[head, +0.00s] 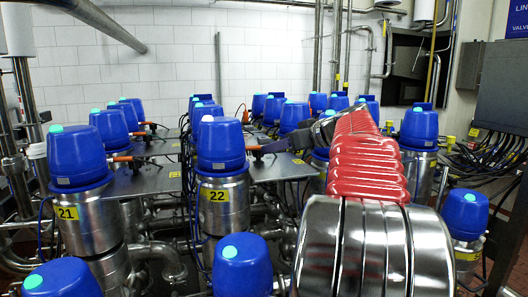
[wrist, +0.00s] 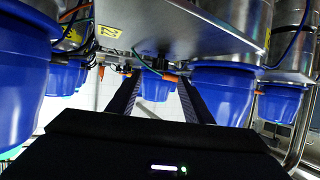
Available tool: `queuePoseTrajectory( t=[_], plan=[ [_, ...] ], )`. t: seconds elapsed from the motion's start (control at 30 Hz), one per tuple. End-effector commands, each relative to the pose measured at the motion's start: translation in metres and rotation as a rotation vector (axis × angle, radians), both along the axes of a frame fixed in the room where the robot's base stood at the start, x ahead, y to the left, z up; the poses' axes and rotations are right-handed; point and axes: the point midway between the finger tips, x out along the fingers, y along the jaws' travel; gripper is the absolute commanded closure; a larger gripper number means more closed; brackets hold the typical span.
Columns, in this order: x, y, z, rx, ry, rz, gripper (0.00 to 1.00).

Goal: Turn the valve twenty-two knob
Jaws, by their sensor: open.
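The valve twenty-two (head: 221,145) is a steel cylinder with a blue head and a white top light. Its yellow label 22 (head: 217,195) faces me. A small orange knob (head: 253,148) sticks out from the right of its head. My gripper (head: 262,150) reaches in from the right, with its fingertips close to this knob; contact cannot be told. In the wrist view, which appears upside down, my gripper (wrist: 157,80) is open. An orange piece (wrist: 170,78) shows between and beyond the fingers; I cannot tell which valve it belongs to.
Valve 21 (head: 77,158) stands to the left, and another blue-headed valve (head: 242,265) stands in front. A metal plate (head: 150,178) runs between the valves; a plate also lies close to my fingers in the wrist view (wrist: 190,30). More valves, pipes and cables crowd around.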

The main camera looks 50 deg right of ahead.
Motion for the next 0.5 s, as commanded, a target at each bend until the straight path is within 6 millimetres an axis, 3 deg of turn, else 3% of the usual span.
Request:
queuePoseTrajectory(
  t=[0.3,0.5],
  plan=[
    [0.046,-0.004,-0.020,0.000,0.001,0.001,0.54],
    [0.067,-0.006,-0.028,0.000,0.001,0.001,0.54]
  ],
)
